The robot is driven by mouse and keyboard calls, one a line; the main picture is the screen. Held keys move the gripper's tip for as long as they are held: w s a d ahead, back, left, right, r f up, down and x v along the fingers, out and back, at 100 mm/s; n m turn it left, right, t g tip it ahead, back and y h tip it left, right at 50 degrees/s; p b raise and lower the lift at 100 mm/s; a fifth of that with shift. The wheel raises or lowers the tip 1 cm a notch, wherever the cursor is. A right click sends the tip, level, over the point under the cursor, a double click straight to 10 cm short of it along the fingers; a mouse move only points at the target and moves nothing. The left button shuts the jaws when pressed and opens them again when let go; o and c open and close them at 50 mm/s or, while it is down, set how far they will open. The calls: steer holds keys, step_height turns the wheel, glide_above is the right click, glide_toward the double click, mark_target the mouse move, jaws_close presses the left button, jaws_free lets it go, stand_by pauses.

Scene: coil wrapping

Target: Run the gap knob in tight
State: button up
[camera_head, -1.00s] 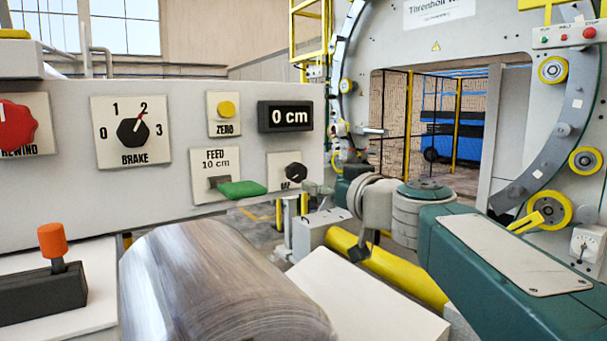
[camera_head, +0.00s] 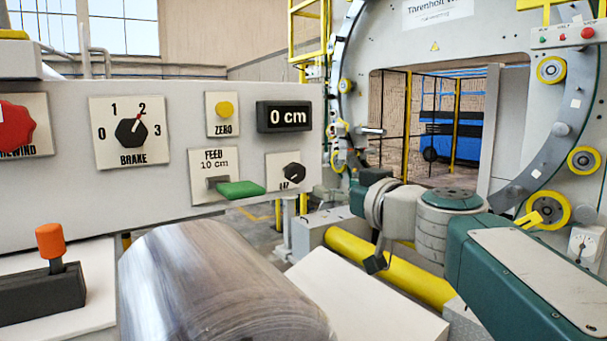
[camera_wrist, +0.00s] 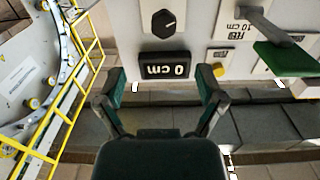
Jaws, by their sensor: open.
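The gap knob (camera_head: 293,172) is a small black knob on a cream plate at the right end of the grey panel, below the 0 cm display. Its label is too small to read fully. In the wrist view, which is upside down, the knob (camera_wrist: 164,23) stands above the display (camera_wrist: 165,65). My gripper (camera_wrist: 160,82) is open and empty. Its two dark green fingers are spread on either side of the display's lower part, apart from the knob. In the head view my arm is right of the panel, and the fingers cannot be made out clearly.
The feed lever with its green handle (camera_head: 240,189) juts out left of the knob. The zero button (camera_head: 224,109), brake knob (camera_head: 132,132) and red rewind knob (camera_head: 15,127) are farther left. A shiny coil (camera_head: 215,285) stands below the panel. The wrapping ring (camera_head: 345,60) is behind my arm.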

steer(key=v, duration=1.2)
steer(key=shift+d, duration=0.15)
